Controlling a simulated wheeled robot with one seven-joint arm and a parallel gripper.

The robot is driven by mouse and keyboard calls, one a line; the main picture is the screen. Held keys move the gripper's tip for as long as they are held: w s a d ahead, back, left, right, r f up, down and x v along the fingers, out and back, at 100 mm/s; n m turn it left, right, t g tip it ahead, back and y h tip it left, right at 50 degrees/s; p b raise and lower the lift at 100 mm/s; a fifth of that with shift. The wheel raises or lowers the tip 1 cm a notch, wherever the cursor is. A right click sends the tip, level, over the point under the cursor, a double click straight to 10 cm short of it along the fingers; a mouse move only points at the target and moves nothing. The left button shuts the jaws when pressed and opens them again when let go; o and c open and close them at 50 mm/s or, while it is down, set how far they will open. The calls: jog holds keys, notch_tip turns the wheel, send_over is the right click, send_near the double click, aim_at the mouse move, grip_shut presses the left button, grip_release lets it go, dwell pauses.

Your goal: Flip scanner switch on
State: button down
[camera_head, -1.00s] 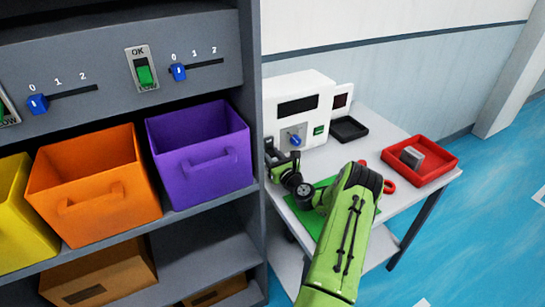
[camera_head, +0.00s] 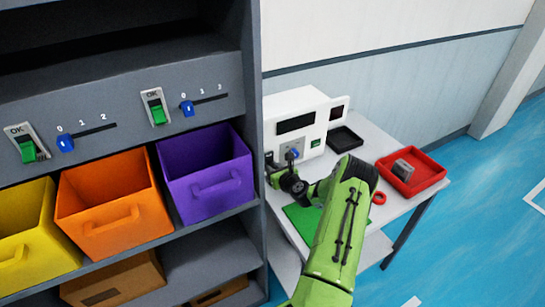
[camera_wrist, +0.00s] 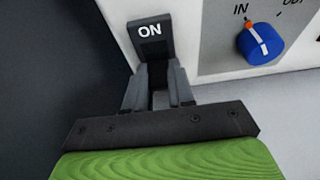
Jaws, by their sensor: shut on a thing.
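The scanner (camera_head: 325,115) is a white box with dark display windows, standing on the white table right of the shelf. Its black switch (camera_wrist: 151,36) is marked ON and stands at the box's edge in the wrist view. My gripper (camera_wrist: 158,82) is shut on the switch, with its grey fingers at the lower end of the black part. In the head view my gripper (camera_head: 276,175) is at the scanner's left front. The switch is too small and covered to make out there.
A blue knob (camera_wrist: 261,42) with an IN mark sits right of the switch. A red tray (camera_head: 425,181) holding a grey block (camera_head: 402,170) and a black tray (camera_head: 343,140) are on the table. The shelf with an orange bin (camera_head: 112,240) and a purple bin (camera_head: 222,190) stands close at left.

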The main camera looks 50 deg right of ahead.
jog(key=r+g+p, duration=0.1)
jog(key=p, duration=0.2)
jog(key=shift+r+g+y+p, duration=0.3)
jog(key=shift+r+g+p, duration=0.1)
jog(key=shift+g+p, duration=0.8)
jog(key=shift+p, duration=0.35)
jog(key=shift+w+r+g+y+p, duration=0.1)
jog(key=shift+g+y+p, duration=0.7)
jog(key=shift+g, duration=1)
jog(key=c, duration=1)
grip_release()
jog(key=shift+o, duration=0.2)
